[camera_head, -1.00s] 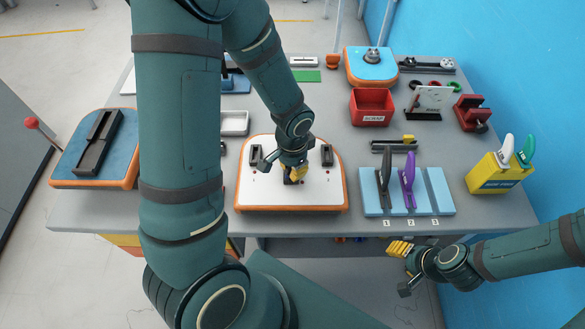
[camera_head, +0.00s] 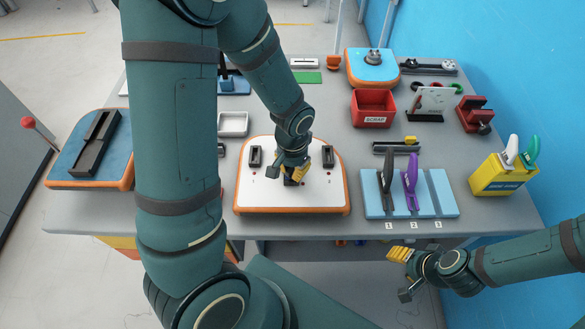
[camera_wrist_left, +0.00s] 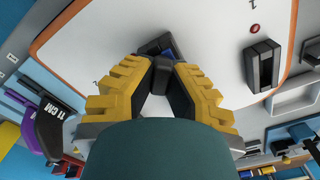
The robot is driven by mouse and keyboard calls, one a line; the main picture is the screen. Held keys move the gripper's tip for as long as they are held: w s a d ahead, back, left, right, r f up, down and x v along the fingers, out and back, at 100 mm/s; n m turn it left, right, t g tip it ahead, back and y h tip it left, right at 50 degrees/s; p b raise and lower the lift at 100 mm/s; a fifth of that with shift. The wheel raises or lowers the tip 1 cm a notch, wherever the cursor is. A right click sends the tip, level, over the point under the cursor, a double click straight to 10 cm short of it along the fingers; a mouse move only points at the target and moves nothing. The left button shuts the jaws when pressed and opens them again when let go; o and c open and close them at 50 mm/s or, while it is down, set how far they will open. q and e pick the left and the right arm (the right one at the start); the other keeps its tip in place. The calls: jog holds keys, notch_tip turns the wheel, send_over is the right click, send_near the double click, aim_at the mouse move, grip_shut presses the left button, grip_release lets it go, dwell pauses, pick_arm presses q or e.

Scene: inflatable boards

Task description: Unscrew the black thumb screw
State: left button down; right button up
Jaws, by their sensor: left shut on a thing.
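The white board (camera_head: 265,195) with an orange rim lies at the table's front middle. My left gripper (camera_head: 292,180) points down onto a dark fixture at the board's front middle. In the left wrist view, its yellow-backed fingers (camera_wrist_left: 163,64) are shut at the tips on a small black piece, taken as the black thumb screw, mostly hidden between them. A black holder with a blue part (camera_wrist_left: 158,45) shows just beyond the tips. My right gripper (camera_head: 398,254) hangs off the table's front edge, away from the board; its finger gap is unclear.
Two black slotted blocks (camera_head: 255,156) (camera_head: 328,156) stand on the board behind the gripper. A light blue rack (camera_head: 440,195) with black and purple tools stands to the right. A red scrap bin (camera_head: 373,108) is behind it. A blue board (camera_head: 72,160) lies at left.

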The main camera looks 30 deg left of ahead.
pick_arm(q)
jog(key=n, duration=0.2)
jog(key=shift+n+b, duration=0.4)
jog(key=shift+a+n, duration=0.1)
jog(key=shift+n, duration=0.2)
jog(key=shift+s+n, duration=0.1)
jog(key=shift+n, duration=1.7)
jog(key=shift+n+p, duration=0.6)
jog(key=shift+n, duration=0.6)
jog(key=shift+a+n, duration=0.1)
jog(key=shift+n, duration=0.4)
